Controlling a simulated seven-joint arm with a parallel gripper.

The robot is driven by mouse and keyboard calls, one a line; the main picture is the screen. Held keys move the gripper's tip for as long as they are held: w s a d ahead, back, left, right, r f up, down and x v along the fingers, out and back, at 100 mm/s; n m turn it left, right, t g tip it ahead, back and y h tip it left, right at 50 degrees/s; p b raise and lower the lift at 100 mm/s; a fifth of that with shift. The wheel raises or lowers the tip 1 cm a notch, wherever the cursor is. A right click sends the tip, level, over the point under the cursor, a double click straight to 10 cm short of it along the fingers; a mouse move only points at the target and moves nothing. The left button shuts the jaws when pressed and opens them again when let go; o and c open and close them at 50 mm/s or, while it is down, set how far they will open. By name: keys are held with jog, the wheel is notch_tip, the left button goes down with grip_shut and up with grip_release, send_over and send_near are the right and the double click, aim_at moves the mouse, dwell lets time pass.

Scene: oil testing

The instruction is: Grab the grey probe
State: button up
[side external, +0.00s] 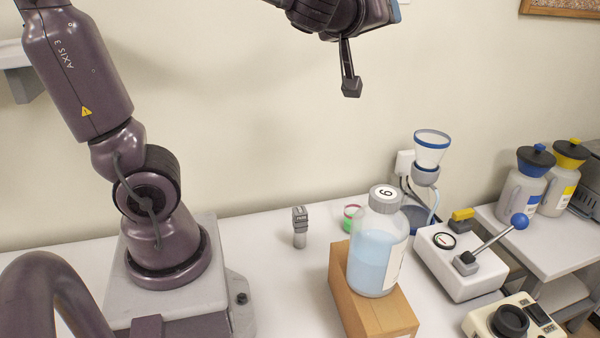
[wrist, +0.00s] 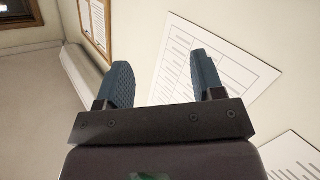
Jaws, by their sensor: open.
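A small grey probe (side external: 300,228) stands upright on the white table, right of my arm's base in the side external view. It has a darker grey, wider top and a lighter, narrower lower end. My gripper (side external: 351,88) is high above the table, up and to the right of the probe and well apart from it. In the wrist view my gripper (wrist: 160,82) has its two blue fingers spread with nothing between them. The probe does not show in the wrist view.
A bottle (side external: 378,250) of blue liquid stands on a wooden block (side external: 372,305). A green and pink ring-like item (side external: 352,218) lies between probe and bottle. A funnel device (side external: 430,150), a lever box (side external: 462,262) and two jugs (side external: 525,185) stand farther right.

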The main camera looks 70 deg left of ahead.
jog(key=s+a+f+n+g+y, duration=0.3)
jog(key=s+g, duration=0.1)
jog(key=g, duration=0.1)
jog(key=n+g, duration=0.2)
jog(key=g, duration=0.5)
send_over(302, 217)
notch_tip(302, 217, down, 30)
jog(key=shift+a+r, duration=0.1)
jog(key=shift+r, duration=0.15)
jog(key=shift+f, duration=2.55)
notch_tip(302, 217, down, 2)
jog(key=shift+f, duration=0.1)
jog(key=shift+x, duration=1.05)
jog(key=shift+a+f, duration=0.4)
jog(key=shift+a, duration=0.05)
jog(key=c, duration=1)
jog(key=shift+c, duration=0.2)
